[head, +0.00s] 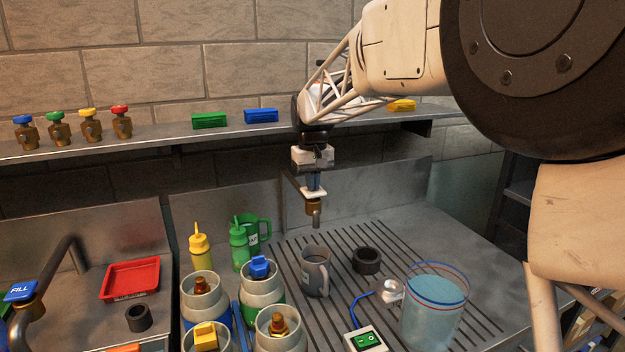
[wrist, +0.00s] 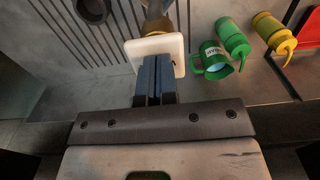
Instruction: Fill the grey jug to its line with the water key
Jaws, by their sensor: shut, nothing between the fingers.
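The grey jug (head: 314,274) stands upright on the slatted drain, its handle towards the right front; its inside and line cannot be made out. A brass tap (head: 314,210) with a down-turned spout is above and behind it; whether the spout is directly over the jug is unclear. A white square key (head: 314,192) tops this tap and also shows in the wrist view (wrist: 174,44); its label is hidden. My gripper (head: 315,186) is shut and empty, its fingertips (wrist: 155,64) at the white key, seemingly touching it. A blue key (head: 20,290) marked FILL is at far left.
A green jug (head: 262,230), green and yellow bottles, and several canisters stand left of the grey jug. A dark ring (head: 366,261), a large water vessel (head: 433,320) and a green switch (head: 367,340) are to its right and front. A shelf (head: 160,145) runs behind.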

